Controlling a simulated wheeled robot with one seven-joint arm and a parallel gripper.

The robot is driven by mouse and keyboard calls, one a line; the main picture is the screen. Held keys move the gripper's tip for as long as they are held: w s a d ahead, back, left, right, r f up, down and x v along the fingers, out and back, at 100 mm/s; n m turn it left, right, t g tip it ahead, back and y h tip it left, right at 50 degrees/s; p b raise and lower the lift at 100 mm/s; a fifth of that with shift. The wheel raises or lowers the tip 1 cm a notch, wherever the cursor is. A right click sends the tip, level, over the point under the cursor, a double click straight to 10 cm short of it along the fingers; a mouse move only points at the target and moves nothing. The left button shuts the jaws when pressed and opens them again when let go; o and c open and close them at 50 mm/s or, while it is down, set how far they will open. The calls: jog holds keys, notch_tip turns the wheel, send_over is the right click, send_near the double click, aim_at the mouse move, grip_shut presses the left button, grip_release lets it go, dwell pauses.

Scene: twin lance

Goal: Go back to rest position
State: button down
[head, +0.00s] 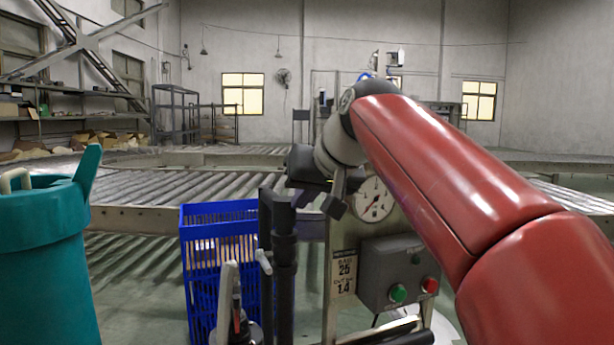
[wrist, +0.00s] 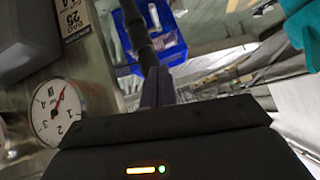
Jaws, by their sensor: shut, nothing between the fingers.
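My gripper (wrist: 158,88) shows in the wrist view as dark fingers closed together, with nothing between them. In the head view my red arm reaches in from the lower right, and the gripper is small and partly hidden in front of the machine panel. It is beside the round dial gauge (head: 373,199), which also shows at the left of the wrist view (wrist: 58,112). A dark upright pipe (head: 284,265) stands just below and left of the gripper. I cannot tell whether they touch.
A blue crate (head: 212,235) stands behind and left of the pipe. The panel has a control box with a green button (head: 398,293) and a red button (head: 430,285). A teal container (head: 45,270) is at the left. Roller conveyors (head: 150,190) run behind.

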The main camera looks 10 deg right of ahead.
jog(key=v, duration=0.4)
jog(key=s+d+f+g+h+p, duration=0.1)
jog(key=s+d+f, duration=0.2)
jog(key=s+f, duration=0.4)
jog(key=s+d+f+m+g+h+p, duration=0.1)
jog(key=s+d+f+h, duration=0.1)
jog(key=s+f, duration=0.5)
jog(key=s+d+f+m+g+h+p, duration=0.1)
jog(key=s+d+f, duration=0.4)
jog(key=f, duration=1)
jog(key=shift+s+f+p, duration=0.25)
jog(key=shift+s+p, duration=0.1)
jog(key=shift+s, duration=0.8)
jog(key=shift+d, duration=0.1)
jog(key=shift+a+r+h, duration=0.1)
jog(key=shift+a+h, duration=0.2)
jog(key=shift+a, duration=0.2)
